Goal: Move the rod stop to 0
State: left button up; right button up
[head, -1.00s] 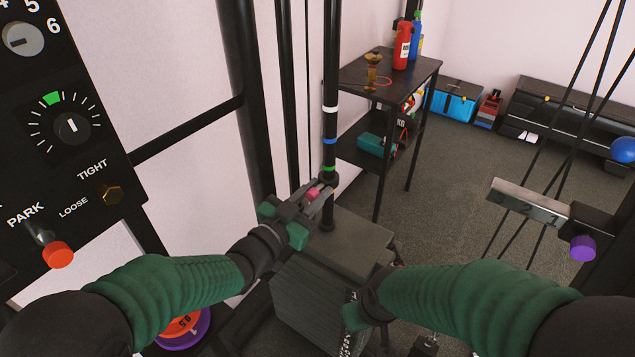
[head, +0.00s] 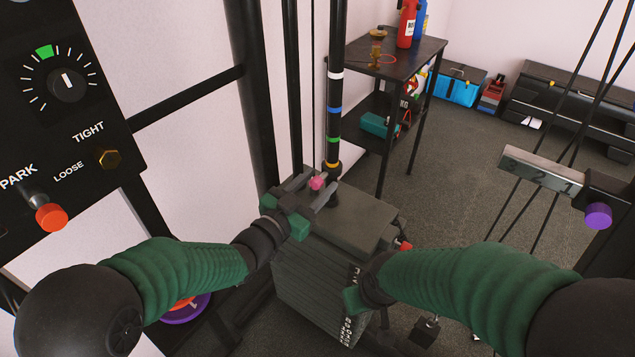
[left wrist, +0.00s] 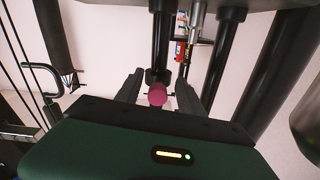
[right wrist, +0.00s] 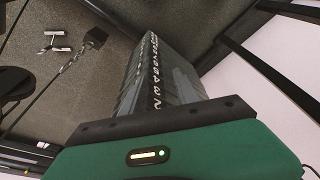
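The rod stop, a black collar (head: 332,173) with a pink knob (head: 317,183), sits low on the black vertical rod (head: 335,122), just below the yellow band and close above the plate stack (head: 345,222). White, blue and green bands show higher up. My left gripper (head: 311,190) is open, its fingers on either side of the pink knob. In the left wrist view the knob (left wrist: 157,94) lies between the spread fingers, with small gaps. No 0 mark is readable on the rod. My right gripper (head: 355,302) is beside the stack's lower front; its fingers are hidden.
A panel with a dial (head: 67,83) and red PARK knob (head: 51,217) is at left. A black shelf (head: 405,60) stands behind the rod. A metal scale bar with a purple knob (head: 598,215) is at right.

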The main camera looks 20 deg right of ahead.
pick_arm(q)
jog(key=shift+d+r, duration=0.1)
jog(key=shift+s+a, duration=0.25)
jog(key=shift+a, duration=0.05)
jog(key=p+v, duration=0.3)
jog(key=v, duration=1.3)
